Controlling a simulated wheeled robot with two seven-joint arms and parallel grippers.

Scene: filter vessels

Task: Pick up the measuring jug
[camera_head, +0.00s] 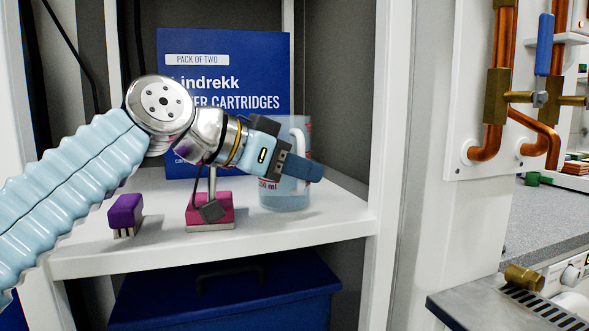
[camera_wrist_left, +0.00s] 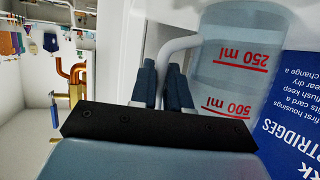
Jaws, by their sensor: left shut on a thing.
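The measuring jug (camera_head: 285,200) is clear with a pale bluish tint and red ml marks. It stands upright on the white shelf (camera_head: 335,209), partly hidden behind my left gripper. In the left wrist view the jug (camera_wrist_left: 232,75) appears upside down, with its 250 ml and 500 ml marks showing. My left gripper (camera_head: 312,172) reaches across the front of the jug from the left. In the wrist view the two fingers of the left gripper (camera_wrist_left: 162,88) are closed around the jug's pale handle (camera_wrist_left: 176,46). My right gripper is not in view.
A blue filter cartridge box (camera_head: 220,55) stands behind the jug. A purple block-shaped brush (camera_head: 125,212) and a pink one (camera_head: 222,208) sit to the left. The white cupboard side (camera_head: 382,130) is close on the right. A blue lidded box (camera_head: 225,290) is below the shelf.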

